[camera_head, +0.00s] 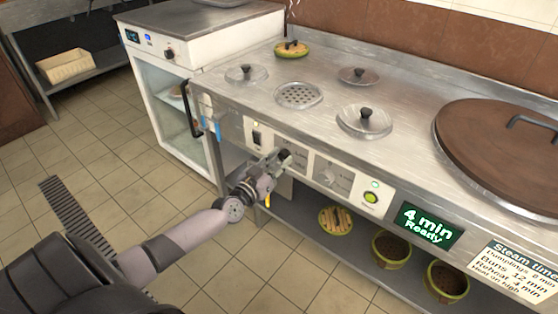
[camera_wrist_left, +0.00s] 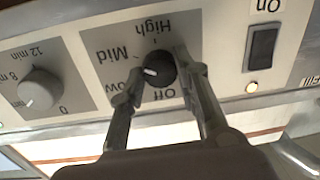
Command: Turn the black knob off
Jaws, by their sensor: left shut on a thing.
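The black knob (camera_wrist_left: 160,69) is on the front panel of the steel steam counter; in the head view it shows at my left gripper's tips (camera_head: 284,156). In the left wrist view the labels are upside down: High above, Mid and Low at the left, Off below. The knob's white mark points left, toward the Mid and Low side. My left gripper (camera_wrist_left: 158,75) has one finger on each side of the knob and is shut on it; it also shows in the head view (camera_head: 272,168). My right gripper is not in view.
Baskets (camera_head: 391,249) stand on the lower shelf.

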